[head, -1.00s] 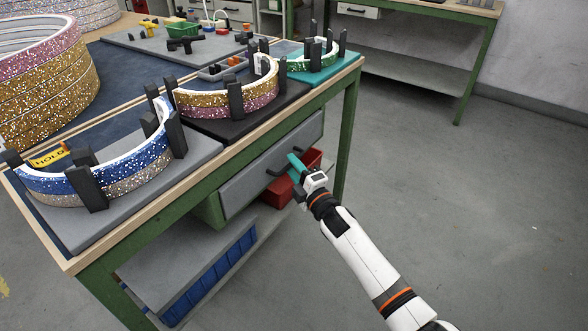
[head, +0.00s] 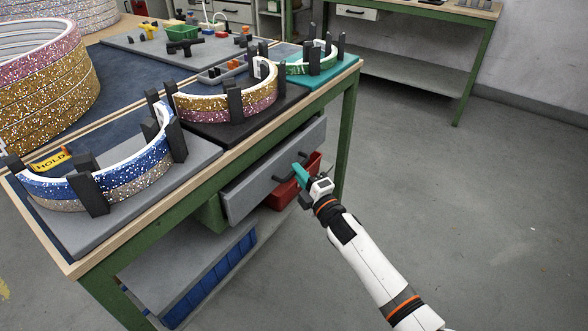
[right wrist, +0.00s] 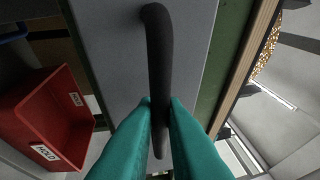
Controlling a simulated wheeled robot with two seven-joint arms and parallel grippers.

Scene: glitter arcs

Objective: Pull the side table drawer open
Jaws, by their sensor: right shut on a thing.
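The side table drawer has a grey front (head: 250,187) under the bench top, and it stands slightly out from the green frame. Its dark bar handle (right wrist: 158,60) runs down the middle of the right wrist view, in front of the grey drawer face. My right gripper (head: 299,170) is at the handle in the head view, partly covering it. In the right wrist view its teal fingers (right wrist: 161,108) are shut on the lower end of the handle, one on each side. My left gripper is not in view.
Blue bins (head: 215,285) stand on the lower shelf. Glittery arcs in dark posts (head: 235,102) rest on the bench top. The floor (head: 440,190) to the right is clear.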

